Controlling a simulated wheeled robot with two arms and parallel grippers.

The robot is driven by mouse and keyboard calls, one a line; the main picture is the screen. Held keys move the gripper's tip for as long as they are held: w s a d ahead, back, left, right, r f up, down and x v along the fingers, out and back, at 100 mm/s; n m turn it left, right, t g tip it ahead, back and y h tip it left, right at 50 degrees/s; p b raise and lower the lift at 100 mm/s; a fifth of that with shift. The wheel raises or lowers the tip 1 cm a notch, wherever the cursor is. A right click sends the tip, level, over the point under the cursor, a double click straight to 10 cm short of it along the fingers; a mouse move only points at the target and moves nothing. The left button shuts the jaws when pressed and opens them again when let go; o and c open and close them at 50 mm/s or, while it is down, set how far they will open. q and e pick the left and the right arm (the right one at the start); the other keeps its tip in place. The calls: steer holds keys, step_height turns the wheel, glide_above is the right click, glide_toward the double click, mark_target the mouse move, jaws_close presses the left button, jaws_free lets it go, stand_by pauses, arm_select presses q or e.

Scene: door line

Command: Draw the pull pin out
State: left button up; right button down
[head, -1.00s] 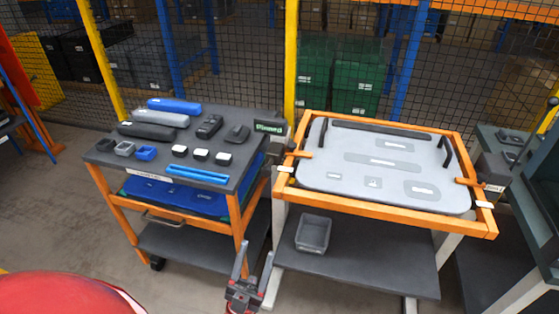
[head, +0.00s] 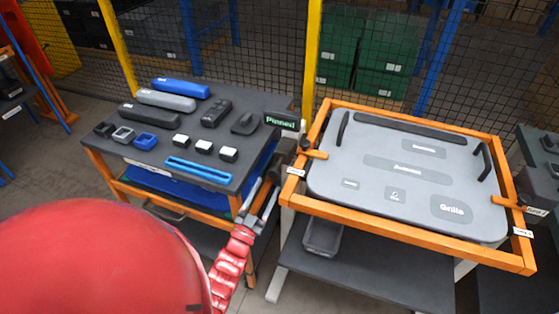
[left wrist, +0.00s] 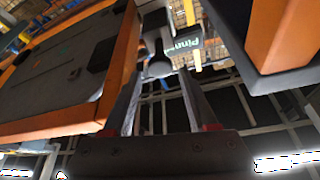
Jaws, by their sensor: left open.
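The pull pin shows in the left wrist view as a dark shaft with a round knob (left wrist: 159,66), hanging beside the green-lettered "Pinned" sign (left wrist: 183,45). My left gripper (left wrist: 161,78) is open and empty, with the knob seen between its two fingertips; I cannot tell how much gap is left in depth. In the head view my left gripper (head: 264,188) is between the tool cart and the orange-framed panel stand, below the "Pinned" sign (head: 281,121). The pin is too small to make out clearly there. My right gripper is not in view.
The dark-topped cart (head: 135,110) with cases and small blocks stands left. The orange frame (head: 400,235) holds a grey door panel (head: 350,150) on the right. A grey bin (head: 322,238) sits on the stand's lower shelf. The gap between cart and stand is narrow.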

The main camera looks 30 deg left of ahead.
mark_target(279, 165)
arm_select(q)
steer(key=p+x, duration=0.2)
steer(key=x, duration=0.7)
jaws_close()
stand_by(1.2)
